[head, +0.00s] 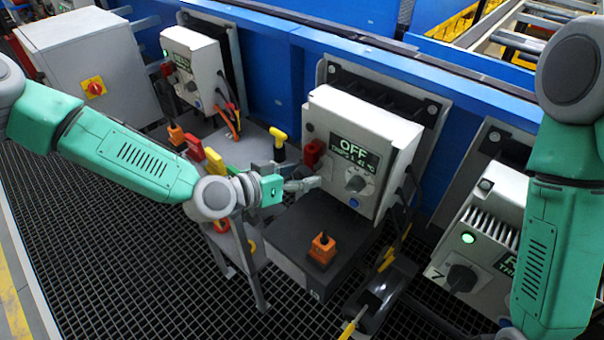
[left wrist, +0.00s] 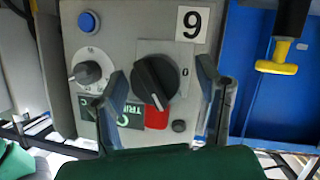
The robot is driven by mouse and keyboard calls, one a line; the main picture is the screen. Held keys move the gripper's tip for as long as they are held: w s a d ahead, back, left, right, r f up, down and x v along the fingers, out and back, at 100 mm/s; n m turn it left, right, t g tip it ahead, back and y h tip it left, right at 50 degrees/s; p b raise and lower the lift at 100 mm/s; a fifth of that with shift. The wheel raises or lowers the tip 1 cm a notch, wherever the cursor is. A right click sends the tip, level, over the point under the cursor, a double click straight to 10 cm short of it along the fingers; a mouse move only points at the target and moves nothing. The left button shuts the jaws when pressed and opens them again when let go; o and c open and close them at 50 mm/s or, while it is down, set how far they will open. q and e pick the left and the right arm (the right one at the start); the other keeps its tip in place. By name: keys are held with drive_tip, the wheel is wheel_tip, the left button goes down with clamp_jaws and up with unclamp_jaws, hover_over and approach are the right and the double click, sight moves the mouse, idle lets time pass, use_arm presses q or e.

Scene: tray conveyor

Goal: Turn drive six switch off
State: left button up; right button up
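The middle drive box (head: 388,125) has a display (head: 353,153) reading OFF in the head view. In the left wrist view, which shows the box upside down, its label (left wrist: 192,24) looks like a 9 and reads 6 turned over. Its black rotary switch (left wrist: 155,82) stands with its pale pointer line slanted, and a 0 mark lies beside it. My left gripper (head: 308,184) is at the box front and hides that switch in the head view. In the left wrist view its fingers (left wrist: 163,72) are open, one either side of the switch, with a gap at the right finger.
A red part (left wrist: 157,116) sits beside the switch, partly hidden. A blue button (left wrist: 88,22) and a smaller knob (left wrist: 88,73) are on the same face. Another drive box (head: 490,245) with a lit green lamp stands right, and one (head: 195,65) left. A dark box (head: 300,245) lies below.

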use_arm(q)
drive_tip(key=shift+a, duration=0.1)
drive_tip(key=v, duration=1.2)
drive_tip(key=shift+w+f, duration=0.1)
